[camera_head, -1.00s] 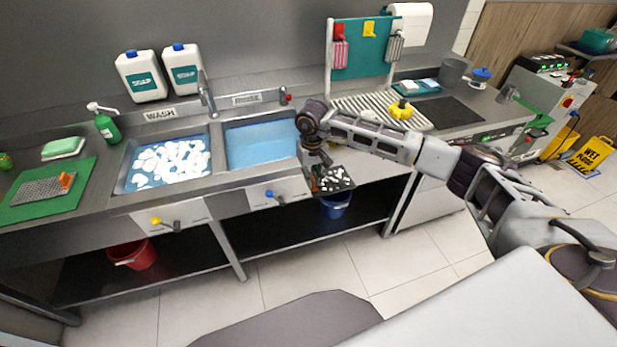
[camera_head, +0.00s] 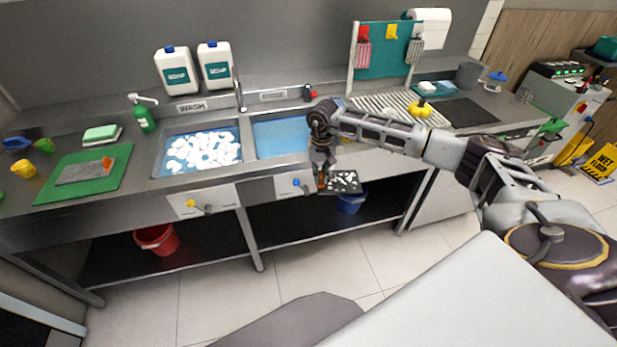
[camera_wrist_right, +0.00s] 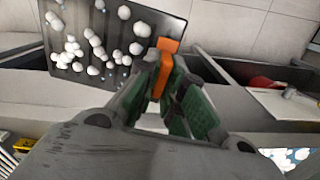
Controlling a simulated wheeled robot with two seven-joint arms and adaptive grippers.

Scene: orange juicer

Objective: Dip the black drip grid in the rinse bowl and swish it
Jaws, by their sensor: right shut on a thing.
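The black drip grid (camera_head: 345,186) is a flat dark tray-like piece with several white foam blobs on it and an orange tab (camera_wrist_right: 166,62). My right gripper (camera_head: 322,176) is shut on that tab. It holds the grid roughly flat in front of the counter's front edge, outside the rinse bowl. In the right wrist view the grid (camera_wrist_right: 151,30) is at the top left, beyond the green-padded fingers (camera_wrist_right: 163,88). The rinse bowl (camera_head: 282,137) is the right-hand sink with clear blue water; my right arm covers its right edge. My left gripper is not in view.
The wash basin (camera_head: 205,150), full of white foam, is left of the rinse bowl. A tap (camera_head: 239,95) stands behind the basins. A green mat (camera_head: 75,185) with a grey mesh piece is at far left. A ribbed draining area (camera_head: 380,103) is at right.

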